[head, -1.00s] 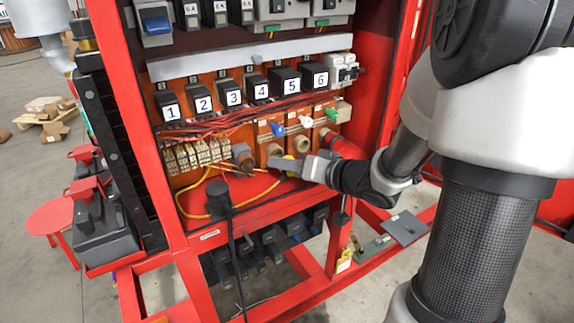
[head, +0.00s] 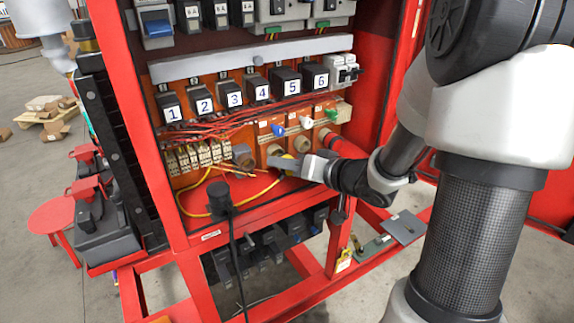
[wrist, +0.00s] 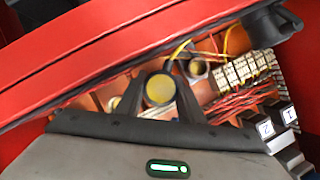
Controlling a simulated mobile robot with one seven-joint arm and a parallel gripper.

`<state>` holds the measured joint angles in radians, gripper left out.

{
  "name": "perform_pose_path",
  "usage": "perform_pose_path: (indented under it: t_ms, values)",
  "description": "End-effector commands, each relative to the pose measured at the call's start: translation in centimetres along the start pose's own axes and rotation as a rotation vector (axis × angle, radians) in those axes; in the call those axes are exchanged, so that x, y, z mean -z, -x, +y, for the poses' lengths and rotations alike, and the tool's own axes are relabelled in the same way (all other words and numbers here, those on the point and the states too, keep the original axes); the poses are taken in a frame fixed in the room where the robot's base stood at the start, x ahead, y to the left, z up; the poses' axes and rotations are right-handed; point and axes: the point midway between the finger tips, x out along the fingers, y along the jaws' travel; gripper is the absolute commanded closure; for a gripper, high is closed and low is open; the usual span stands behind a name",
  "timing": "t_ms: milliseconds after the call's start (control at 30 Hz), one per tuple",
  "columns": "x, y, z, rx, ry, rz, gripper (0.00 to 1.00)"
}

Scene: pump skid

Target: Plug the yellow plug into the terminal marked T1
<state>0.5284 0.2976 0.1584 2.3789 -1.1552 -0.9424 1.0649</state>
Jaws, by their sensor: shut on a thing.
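My gripper (head: 284,161) is at the lower right of the orange panel in the red cabinet. It is shut on the yellow plug (wrist: 160,89), whose round yellow end shows between the two dark fingers in the wrist view. In the head view only a little yellow shows beside the fingers. A yellow cable (head: 262,192) loops along the cabinet floor on the left. Blue (head: 278,130), white (head: 305,122) and green (head: 331,114) fittings sit on the panel above round tan sockets (head: 301,144). I cannot read a T1 mark, and the gripper partly hides the lower panel.
Black modules numbered 1 to 6 (head: 234,99) sit above red wiring. A terminal strip (head: 196,156) and a large grey round connector (head: 243,155) lie left of the gripper. The red front rail (head: 255,218) runs below. A black plug with a cable (head: 219,197) stands at the front left.

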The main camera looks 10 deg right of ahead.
Motion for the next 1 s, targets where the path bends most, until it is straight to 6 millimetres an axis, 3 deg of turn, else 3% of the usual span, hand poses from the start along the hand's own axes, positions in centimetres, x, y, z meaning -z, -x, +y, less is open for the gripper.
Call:
perform_pose_path:
  t_ms: [1000]
  values:
    - [0.9, -1.9, 0.0, 0.001, 0.0, 0.001, 0.87]
